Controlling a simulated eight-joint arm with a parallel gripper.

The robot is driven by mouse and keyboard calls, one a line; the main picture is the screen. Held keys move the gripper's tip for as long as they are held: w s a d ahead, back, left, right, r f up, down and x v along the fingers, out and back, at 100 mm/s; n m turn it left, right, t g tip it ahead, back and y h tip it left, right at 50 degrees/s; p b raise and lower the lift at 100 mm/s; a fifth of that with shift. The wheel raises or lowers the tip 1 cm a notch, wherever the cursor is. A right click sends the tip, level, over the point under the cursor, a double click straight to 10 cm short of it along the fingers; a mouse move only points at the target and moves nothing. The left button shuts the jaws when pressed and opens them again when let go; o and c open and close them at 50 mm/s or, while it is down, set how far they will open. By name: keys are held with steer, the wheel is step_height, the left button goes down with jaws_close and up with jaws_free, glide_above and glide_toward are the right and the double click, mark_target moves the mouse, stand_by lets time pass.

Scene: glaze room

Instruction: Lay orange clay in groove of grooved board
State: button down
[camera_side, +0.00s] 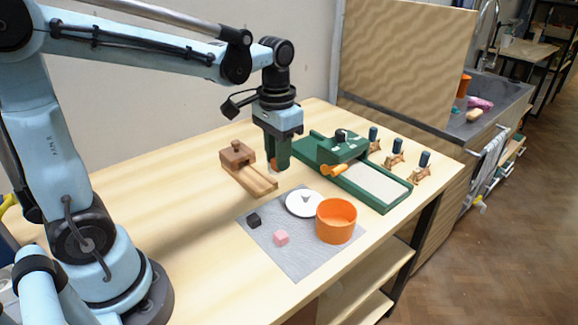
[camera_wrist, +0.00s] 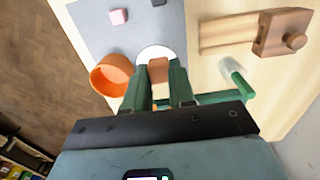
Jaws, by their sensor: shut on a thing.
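My gripper (camera_side: 277,158) points down above the table, just right of the grooved board (camera_side: 258,183). In the wrist view my gripper (camera_wrist: 159,76) is shut on the orange clay (camera_wrist: 157,68), a small orange-brown block between the green fingertips. In the side view the clay is mostly hidden by the fingers. The grooved board also shows in the wrist view (camera_wrist: 225,34), at the upper right. It is a wooden board with a long groove and a knobbed block at one end. The clay is apart from the board, and the groove looks empty.
A grey mat (camera_side: 297,262) carries a white disc (camera_side: 303,204), an orange bowl (camera_side: 336,221), a pink block (camera_side: 281,238) and a black block (camera_side: 254,220). A green device with a pale bed (camera_side: 372,182) stands behind right, beside several small wooden stands (camera_side: 393,158). The left tabletop is clear.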

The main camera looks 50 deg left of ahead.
glide_above(259, 181)
step_height(259, 181, down, 7)
steer(key=shift+s, duration=0.1)
steer(key=shift+f, duration=1.95)
steer(key=shift+f, duration=0.1)
steer(key=c, duration=0.9)
jaws_free()
steer(key=shift+c, duration=0.2)
step_height(259, 181, up, 12)
steer(key=s+d+t, duration=0.7)
steer(key=s+d, duration=0.1)
steer(key=d, duration=0.5)
steer(key=shift+d+f, duration=0.35)
